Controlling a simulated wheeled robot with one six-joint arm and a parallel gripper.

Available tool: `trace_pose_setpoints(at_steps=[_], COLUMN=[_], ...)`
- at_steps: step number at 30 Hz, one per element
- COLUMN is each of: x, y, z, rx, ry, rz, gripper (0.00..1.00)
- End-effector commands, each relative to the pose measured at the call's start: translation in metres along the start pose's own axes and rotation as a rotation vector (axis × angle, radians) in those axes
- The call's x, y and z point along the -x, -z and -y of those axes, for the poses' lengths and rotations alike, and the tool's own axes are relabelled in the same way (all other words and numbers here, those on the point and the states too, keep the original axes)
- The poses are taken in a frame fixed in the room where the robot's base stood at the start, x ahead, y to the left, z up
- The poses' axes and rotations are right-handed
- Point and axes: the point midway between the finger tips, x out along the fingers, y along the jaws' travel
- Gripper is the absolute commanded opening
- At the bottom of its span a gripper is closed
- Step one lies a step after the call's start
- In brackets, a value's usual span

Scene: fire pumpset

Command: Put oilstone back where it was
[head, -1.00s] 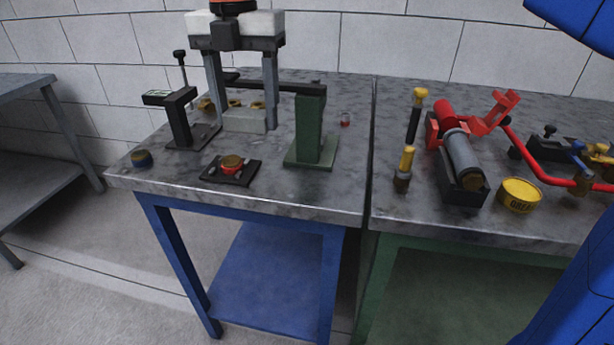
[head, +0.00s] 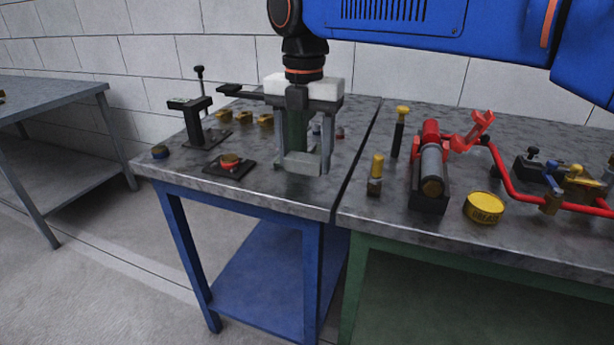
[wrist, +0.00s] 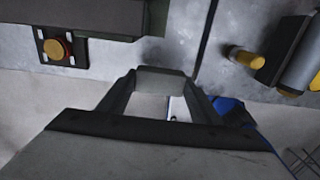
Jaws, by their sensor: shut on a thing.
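My gripper (head: 303,160) has two grey fingers and is shut on a pale grey block (head: 301,164), which looks like the oilstone. It holds the block level between the fingertips, in front of the green post (head: 297,128) on the left bench (head: 262,191). In the wrist view the block (wrist: 161,80) spans between the two fingers, near the bench's front edge. I cannot tell the exact gap between the block and the bench top.
A black stand (head: 196,125), several brass pieces and a black plate with a red-and-brass part (head: 230,162) stand left of the gripper. A narrow seam parts the benches. A yellow-handled tool (head: 376,173), a red-and-grey cylinder (head: 432,170) and a yellow tin (head: 484,207) stand on the right bench.

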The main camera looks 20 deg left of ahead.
Motion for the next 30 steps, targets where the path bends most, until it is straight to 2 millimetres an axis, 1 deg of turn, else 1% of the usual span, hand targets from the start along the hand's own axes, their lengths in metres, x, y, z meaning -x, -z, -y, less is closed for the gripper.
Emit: trace_pose_setpoints(at_steps=[5, 13, 25, 26, 27, 28, 30], x=[-0.01, -0.043, -0.048, -0.048, -0.048, -0.048, -0.048], y=[0.0, 0.0, 0.0, 0.0, 0.0, 0.0, 0.0], z=[0.0, 0.0, 0.0, 0.0, 0.0, 0.0, 0.0], rx=[0.0, 0.0, 0.0, 0.0, 0.0, 0.0, 0.0], ry=[0.001, 0.001, 0.0, 0.0, 0.0, 0.0, 0.0], rz=[-0.001, -0.001, 0.0, 0.0, 0.0, 0.0, 0.0], gripper=[0.34, 0.34, 0.34, 0.63, 0.73, 0.77, 0.77])
